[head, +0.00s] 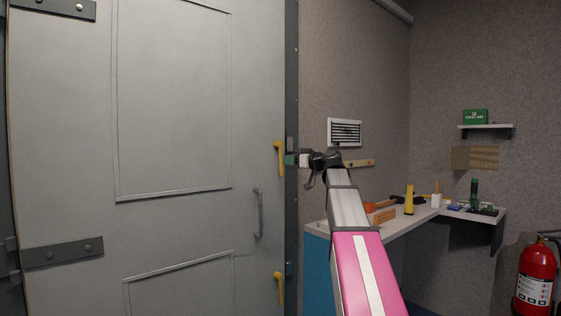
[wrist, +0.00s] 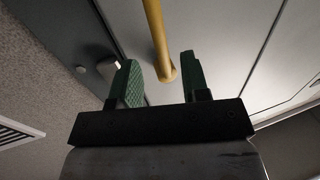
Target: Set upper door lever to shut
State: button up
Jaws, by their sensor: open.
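The upper door lever (head: 279,158) is a yellow handle at the right edge of the grey door (head: 175,100). Its grip hangs down from the pivot. In the wrist view the yellow lever (wrist: 155,40) runs from the top edge to an end between the green finger pads. My gripper (head: 290,159) is at the lever's right side in the head view. In the wrist view my gripper (wrist: 160,78) is open, with a finger on each side of the lever and gaps visible. Whether a pad touches it I cannot tell.
A lower yellow lever (head: 279,288) and a grey pull handle (head: 258,213) are on the same door. A workbench (head: 400,221) with tools stands at the right, below a wall vent (head: 344,132). A fire extinguisher (head: 536,278) stands at the far right.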

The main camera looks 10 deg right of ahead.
aim_at(281, 159)
jog(key=x, duration=0.6)
jog(key=shift+f, duration=0.1)
grip_shut()
